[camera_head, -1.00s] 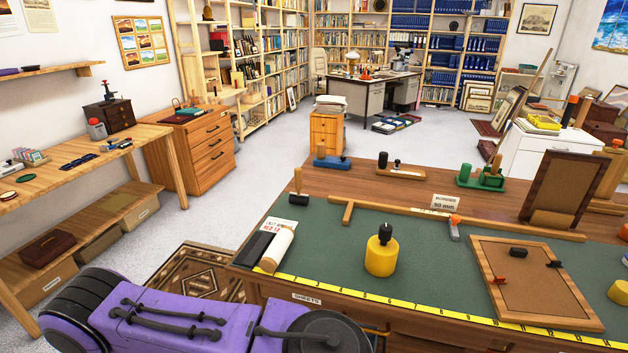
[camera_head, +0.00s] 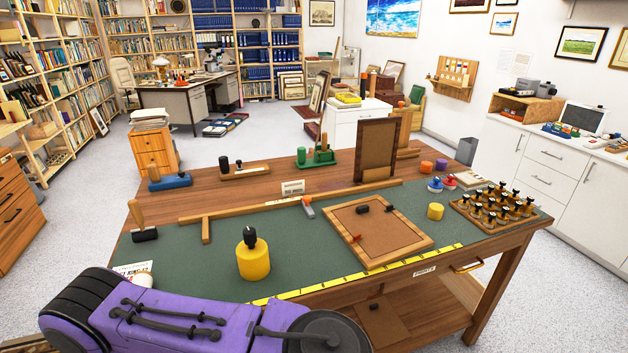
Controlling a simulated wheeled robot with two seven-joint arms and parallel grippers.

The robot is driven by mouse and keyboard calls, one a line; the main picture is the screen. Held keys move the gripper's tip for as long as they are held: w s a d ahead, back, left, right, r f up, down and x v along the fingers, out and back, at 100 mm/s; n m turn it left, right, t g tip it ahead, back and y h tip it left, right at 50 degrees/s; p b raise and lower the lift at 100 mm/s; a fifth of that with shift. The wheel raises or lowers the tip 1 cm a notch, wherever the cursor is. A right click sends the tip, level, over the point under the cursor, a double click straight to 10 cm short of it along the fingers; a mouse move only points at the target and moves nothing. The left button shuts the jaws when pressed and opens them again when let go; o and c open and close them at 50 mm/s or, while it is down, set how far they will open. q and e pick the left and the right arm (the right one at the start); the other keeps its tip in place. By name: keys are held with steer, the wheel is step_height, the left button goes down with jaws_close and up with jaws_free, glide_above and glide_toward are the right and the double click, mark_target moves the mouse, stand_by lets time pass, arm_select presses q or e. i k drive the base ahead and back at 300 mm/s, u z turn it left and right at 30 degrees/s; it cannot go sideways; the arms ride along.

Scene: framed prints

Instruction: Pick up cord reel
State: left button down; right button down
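No item is plainly recognisable as the cord reel. Small round items stand at the right back of the workbench (camera_head: 190,268): an orange one (camera_head: 427,167), a purple one (camera_head: 441,165), and blue-and-red ones (camera_head: 435,184). They are too small to tell which, if any, is a cord reel. A plain yellow cylinder (camera_head: 435,211) stands on the green mat nearer the front. A larger yellow container with a black top (camera_head: 254,260) stands upright at the mat's front left. Neither of my grippers is in view.
A framed board (camera_head: 378,232) lies on the mat, with an upright frame (camera_head: 377,150) behind it. A rack of several dark-knobbed tools (camera_head: 494,203) stands at the bench's right end. White cabinets (camera_head: 555,170) line the right wall.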

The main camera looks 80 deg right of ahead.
mark_target(254, 264)
steer(key=z, duration=2.15)
